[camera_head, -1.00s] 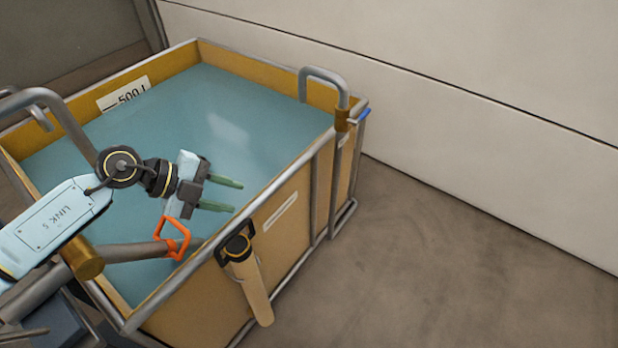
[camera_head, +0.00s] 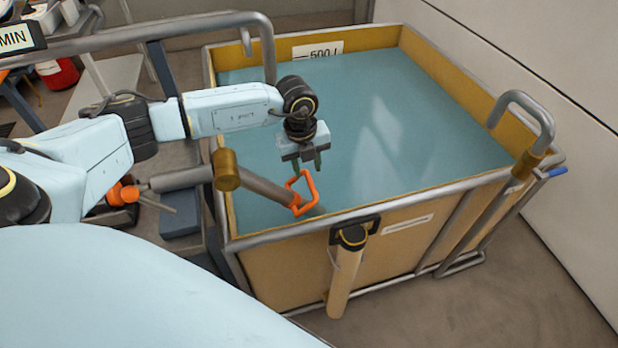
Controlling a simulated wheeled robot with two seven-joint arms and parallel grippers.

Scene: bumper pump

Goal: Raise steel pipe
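A grey steel pipe (camera_head: 265,186) slopes down to the right through a brass collar (camera_head: 228,170), with its lower end over or in the blue-green liquid of the tank. An orange square handle (camera_head: 301,193) stands on the pipe near that end. My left gripper (camera_head: 304,168) points down just above the handle. I cannot tell whether a finger touches the handle. My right gripper is not in view.
The tan tank (camera_head: 290,279) has metal rails and a 500 l label. A curved grey pipe (camera_head: 190,28) passes above my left arm and bends down at the tank's left. A tan cylinder (camera_head: 343,280) hangs on the front. Bare floor lies at the right.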

